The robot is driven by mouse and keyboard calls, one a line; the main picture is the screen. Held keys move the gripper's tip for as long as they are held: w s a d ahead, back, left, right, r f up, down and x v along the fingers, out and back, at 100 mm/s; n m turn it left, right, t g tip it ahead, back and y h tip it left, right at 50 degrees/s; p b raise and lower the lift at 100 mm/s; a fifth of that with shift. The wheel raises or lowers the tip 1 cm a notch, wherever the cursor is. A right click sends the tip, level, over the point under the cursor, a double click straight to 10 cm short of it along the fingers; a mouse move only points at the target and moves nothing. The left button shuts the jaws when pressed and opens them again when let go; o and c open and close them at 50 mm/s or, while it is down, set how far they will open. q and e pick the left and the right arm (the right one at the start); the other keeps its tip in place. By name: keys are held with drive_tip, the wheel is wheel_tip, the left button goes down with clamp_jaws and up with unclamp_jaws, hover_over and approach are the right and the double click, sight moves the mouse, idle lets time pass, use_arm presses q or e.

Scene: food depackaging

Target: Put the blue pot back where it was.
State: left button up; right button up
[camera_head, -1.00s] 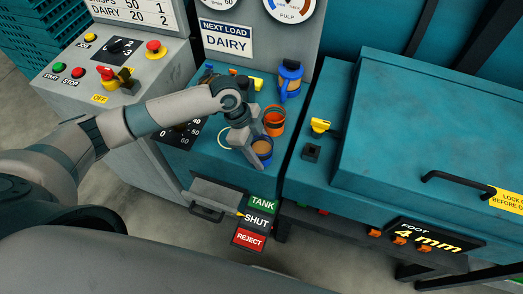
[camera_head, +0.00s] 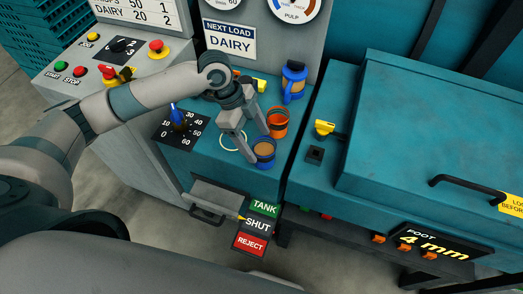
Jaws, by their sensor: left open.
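A small blue pot (camera_head: 264,154) with brown contents stands upright on the teal machine top, near its front right edge. A pale ring mark (camera_head: 224,145) lies on the top to the pot's left, partly behind my fingers. My left gripper (camera_head: 239,154) is open, pointing down over the ring area. Its right finger is close beside the pot's left side; I cannot tell whether they touch. An orange pot (camera_head: 278,124) stands just behind the blue pot. A blue jug (camera_head: 292,84) stands farther back. My right gripper is not in view.
A dial with a blue knob (camera_head: 177,117) is left of the gripper. A yellow handle (camera_head: 258,85) is behind it. A teal lidded machine (camera_head: 430,130) stands to the right across a gap. The TANK, SHUT and REJECT labels (camera_head: 258,226) are below the front edge.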

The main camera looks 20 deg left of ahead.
use_arm(q)
drive_tip(key=b+v, duration=0.1)
drive_tip(key=v, duration=0.4)
drive_tip(key=shift+a+r, duration=0.1)
drive_tip(key=shift+r, duration=0.2)
idle(0.4)
